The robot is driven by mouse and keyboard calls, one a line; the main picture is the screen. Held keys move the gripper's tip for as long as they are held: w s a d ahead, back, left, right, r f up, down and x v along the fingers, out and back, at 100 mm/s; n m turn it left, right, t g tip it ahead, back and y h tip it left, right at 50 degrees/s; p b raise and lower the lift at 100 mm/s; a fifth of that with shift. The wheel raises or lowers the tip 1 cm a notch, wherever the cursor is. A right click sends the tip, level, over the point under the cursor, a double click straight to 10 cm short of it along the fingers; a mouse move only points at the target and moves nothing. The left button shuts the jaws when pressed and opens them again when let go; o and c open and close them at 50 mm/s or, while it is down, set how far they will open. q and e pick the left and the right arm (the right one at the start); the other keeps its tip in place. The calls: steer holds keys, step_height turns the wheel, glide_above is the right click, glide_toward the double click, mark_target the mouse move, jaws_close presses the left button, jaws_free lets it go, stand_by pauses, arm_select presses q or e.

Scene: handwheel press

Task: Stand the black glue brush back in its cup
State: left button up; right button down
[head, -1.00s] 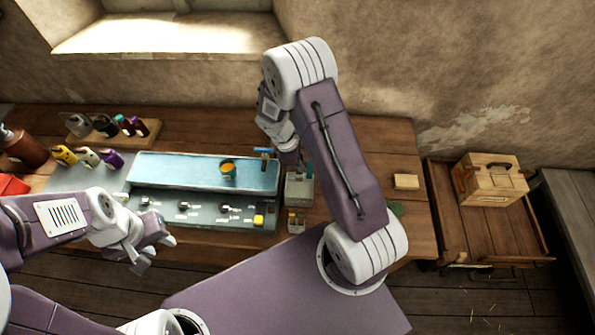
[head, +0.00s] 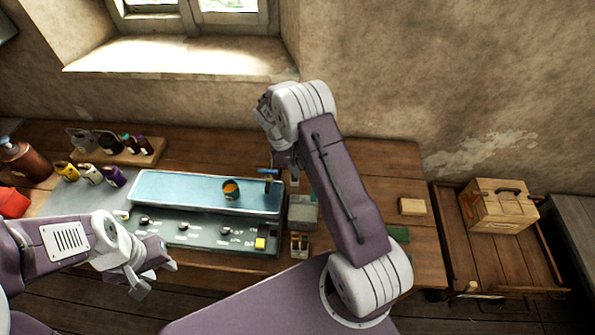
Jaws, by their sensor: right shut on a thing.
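My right gripper (head: 288,165) is beyond the right end of the pale blue tray, partly hidden by its own wrist. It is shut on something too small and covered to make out. I cannot pick out the black glue brush for certain. Small yellow (head: 66,171), white (head: 90,174) and purple (head: 114,177) cups stand at the left of the table. I cannot tell which cup is the brush's. My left gripper (head: 154,279) is open and empty at the front left.
A grey block (head: 302,211) stands right of the tray, near my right gripper. A blue-topped fitting (head: 268,173) rises at the tray's right end. A wooden rack of bottles (head: 125,152) is at the back left. A tan block (head: 411,206) lies at the right.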

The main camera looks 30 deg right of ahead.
mark_target(296, 181)
steer(key=shift+s+f, duration=0.1)
step_height(296, 181, down, 5)
steer(key=b, duration=0.4)
steer(key=shift+r, duration=0.2)
steer(key=shift+f+b, duration=2.45)
steer(key=shift+f, duration=1.25)
steer(key=c, duration=1.3)
jaws_free()
steer(key=shift+c, duration=0.2)
